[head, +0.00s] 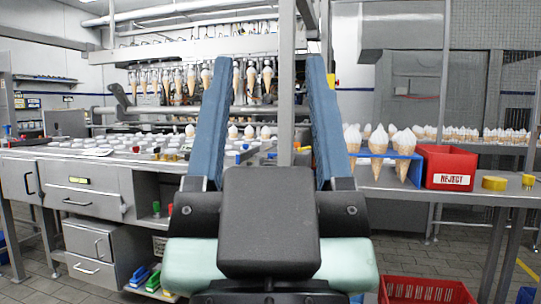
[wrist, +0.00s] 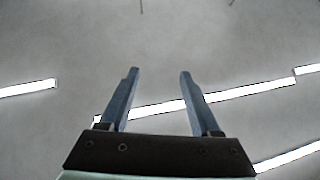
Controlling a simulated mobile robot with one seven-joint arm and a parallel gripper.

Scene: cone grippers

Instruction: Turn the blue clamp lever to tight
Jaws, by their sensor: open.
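My gripper (head: 268,65) stands upright in the middle of the head view, its two long blue fingers wide apart with nothing between them. The wrist view also shows my gripper (wrist: 159,72) open and empty against the ceiling. I cannot make out the blue clamp lever for certain. A small blue piece (head: 245,147) lies on the worktable between the fingers in the picture, well beyond them, but it is too small to tell what it is. My fingers and wrist hide part of the worktable (head: 60,156).
Cones hang in a row from the machine behind the table. At right, a blue holder (head: 398,157) carries ice-cream cones next to a red REJECT bin (head: 447,167). A red crate (head: 420,290) is low at front right. A grey post (head: 286,90) rises behind my gripper.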

